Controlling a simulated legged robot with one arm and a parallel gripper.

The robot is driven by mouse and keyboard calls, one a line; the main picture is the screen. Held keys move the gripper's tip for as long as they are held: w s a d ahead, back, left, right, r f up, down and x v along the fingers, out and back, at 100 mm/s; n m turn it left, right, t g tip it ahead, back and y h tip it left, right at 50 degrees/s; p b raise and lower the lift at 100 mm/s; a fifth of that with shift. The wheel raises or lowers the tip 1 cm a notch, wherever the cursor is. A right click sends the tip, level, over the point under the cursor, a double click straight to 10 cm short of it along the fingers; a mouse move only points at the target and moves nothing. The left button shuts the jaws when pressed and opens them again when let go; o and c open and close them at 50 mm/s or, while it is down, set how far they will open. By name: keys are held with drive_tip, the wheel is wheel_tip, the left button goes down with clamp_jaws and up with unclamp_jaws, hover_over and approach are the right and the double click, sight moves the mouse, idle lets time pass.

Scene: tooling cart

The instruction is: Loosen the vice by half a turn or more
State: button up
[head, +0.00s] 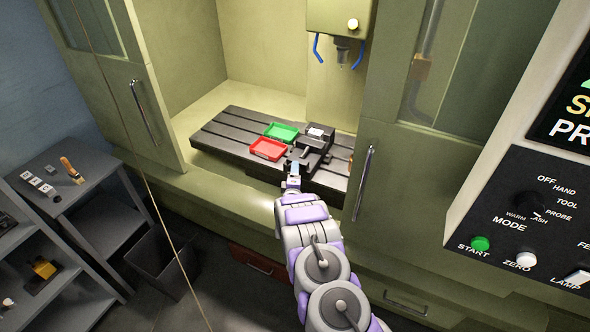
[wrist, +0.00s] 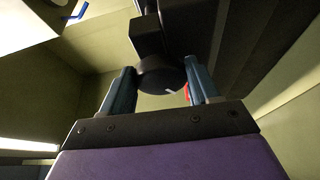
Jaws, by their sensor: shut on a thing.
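The dark vice (head: 320,145) stands on the slotted machine table, with a pale piece (head: 315,132) at its top. My gripper (head: 294,166) is at the vice's near left side. In the wrist view my gripper (wrist: 162,88) has its two blue-grey fingers on either side of a dark, rounded vice handle (wrist: 160,72), and it is shut on it. A dark block and shaft of the vice show beyond the handle. In the head view the handle is mostly hidden by my gripper.
A red tray (head: 268,150) and a green tray (head: 282,131) lie left of the vice on the machine table (head: 225,135). The spindle head (head: 340,20) hangs above with blue hoses. Open enclosure doors (head: 125,90) flank the opening. A control panel (head: 530,215) is at right.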

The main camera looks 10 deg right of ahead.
drive_tip(key=n+g+p, duration=0.1)
drive_tip(key=n+p, duration=0.1)
drive_tip(key=n, duration=0.1)
drive_tip(key=n+g+h+p, duration=0.1)
drive_tip(key=n+g+p, duration=0.1)
drive_tip(key=n+p, duration=0.1)
drive_tip(key=n+g+p, duration=0.2)
drive_tip(key=n+p, duration=0.1)
drive_tip(key=n, duration=0.1)
drive_tip(key=shift+w+a+r+h, duration=0.1)
drive_tip(key=shift+a+r+h, duration=0.2)
drive_tip(key=shift+a, duration=0.1)
drive_tip(key=shift+f, duration=0.1)
idle(0.4)
drive_tip(key=o, duration=1.1)
drive_tip(key=shift+w, duration=0.15)
drive_tip(key=shift+c, duration=0.2)
drive_tip(key=shift+r, duration=0.2)
